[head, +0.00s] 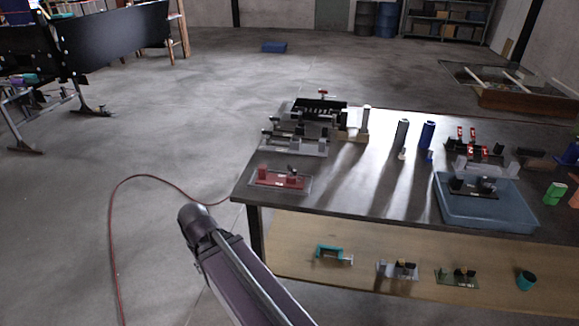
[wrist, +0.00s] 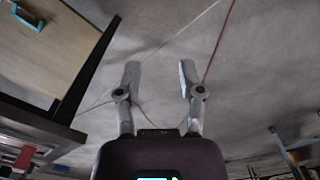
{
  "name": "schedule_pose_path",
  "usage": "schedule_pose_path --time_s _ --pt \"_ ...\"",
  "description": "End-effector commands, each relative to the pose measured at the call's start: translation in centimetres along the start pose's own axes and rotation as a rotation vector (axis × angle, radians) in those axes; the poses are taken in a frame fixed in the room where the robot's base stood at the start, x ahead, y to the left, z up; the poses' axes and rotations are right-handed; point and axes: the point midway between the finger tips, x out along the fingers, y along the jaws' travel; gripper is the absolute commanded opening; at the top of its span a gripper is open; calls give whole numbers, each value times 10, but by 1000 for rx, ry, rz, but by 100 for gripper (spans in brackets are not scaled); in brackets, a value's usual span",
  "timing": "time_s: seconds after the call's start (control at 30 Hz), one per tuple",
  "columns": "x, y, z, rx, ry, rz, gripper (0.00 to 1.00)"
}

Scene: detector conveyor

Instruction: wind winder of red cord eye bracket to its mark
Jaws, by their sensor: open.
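A red base plate (head: 264,179) with small upright parts lies near the left front corner of the dark table; it looks like the red cord eye bracket, but its winder and mark are too small to tell. In the wrist view, a red piece (wrist: 25,157) shows at the lower left, perhaps the same bracket. My gripper (wrist: 158,80) is open and empty, with its two fingers apart over bare floor, away from the table. The gripper does not show clearly in the head view, where part of my arm stands in front of the table's left end.
The dark table (head: 340,195) holds several fixtures and a blue tray (head: 480,218). A lower wooden shelf (head: 390,255) carries small parts, including a teal bracket (head: 328,250). A thin red line (head: 113,235) runs along the floor. Floor left of the table is mostly free.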

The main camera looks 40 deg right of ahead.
Motion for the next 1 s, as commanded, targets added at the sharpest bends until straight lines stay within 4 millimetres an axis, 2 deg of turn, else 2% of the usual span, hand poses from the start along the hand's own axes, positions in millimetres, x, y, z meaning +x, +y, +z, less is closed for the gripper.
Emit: schedule_pose_path --time_s 0.27,0.53,0.77,1.0 --pt "-3 4 -4 1 4 -3 50" --pt "-24 32 -31 18 40 -22 50" --pt "-55 92 -67 32 103 -44 50" --pt "-88 171 -98 48 181 -52 50"
